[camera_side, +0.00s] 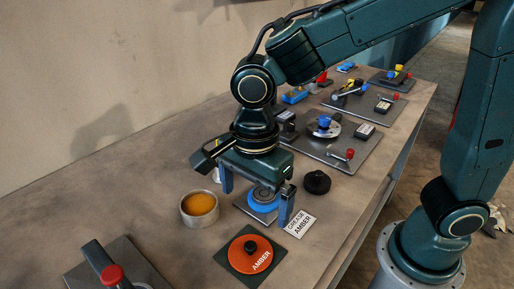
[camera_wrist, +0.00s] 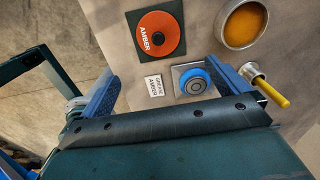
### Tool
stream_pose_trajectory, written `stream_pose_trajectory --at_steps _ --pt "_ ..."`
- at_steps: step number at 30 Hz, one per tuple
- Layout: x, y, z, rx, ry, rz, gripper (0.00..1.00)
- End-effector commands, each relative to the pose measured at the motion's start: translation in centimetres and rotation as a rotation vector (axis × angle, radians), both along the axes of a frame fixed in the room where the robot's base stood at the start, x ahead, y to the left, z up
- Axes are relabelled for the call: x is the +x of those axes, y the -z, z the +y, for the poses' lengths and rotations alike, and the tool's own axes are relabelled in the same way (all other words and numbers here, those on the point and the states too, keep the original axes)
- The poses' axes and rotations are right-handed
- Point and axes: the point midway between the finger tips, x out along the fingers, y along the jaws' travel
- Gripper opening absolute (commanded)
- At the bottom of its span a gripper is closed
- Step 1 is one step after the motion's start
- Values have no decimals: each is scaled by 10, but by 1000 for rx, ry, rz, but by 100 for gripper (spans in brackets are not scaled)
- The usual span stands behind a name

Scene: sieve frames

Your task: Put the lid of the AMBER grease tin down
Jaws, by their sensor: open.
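The AMBER lid, an orange disc (camera_side: 250,256) with a black knob, lies flat on a dark square mat (camera_side: 222,257); it also shows in the wrist view (camera_wrist: 158,30). The open round tin (camera_side: 187,218) holding amber grease stands behind it, uncovered; it also shows in the wrist view (camera_wrist: 229,43). My gripper (camera_side: 256,197) is open with nothing held, its blue fingers apart from lid and tin. In the side view its fingers appear either side of a blue ring with a metal bearing (camera_side: 263,203) on a plate; the wrist view shows this ring (camera_wrist: 194,83) nearer the right finger.
A white GREASE AMBER card (camera_side: 298,223) lies beside the plate. A black round knob-like piece (camera_side: 316,182) stands behind. A small cup with a yellow handle (camera_wrist: 272,92) is near the right finger.

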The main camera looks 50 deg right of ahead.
Motion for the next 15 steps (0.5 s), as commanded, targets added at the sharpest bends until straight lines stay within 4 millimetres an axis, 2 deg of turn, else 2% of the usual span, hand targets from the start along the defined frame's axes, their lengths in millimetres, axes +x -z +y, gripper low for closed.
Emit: stream_pose_trajectory --at_steps 5,15 --pt "0 -13 -19 17 -102 -33 100" --pt "-12 -47 -77 23 -452 -152 100"
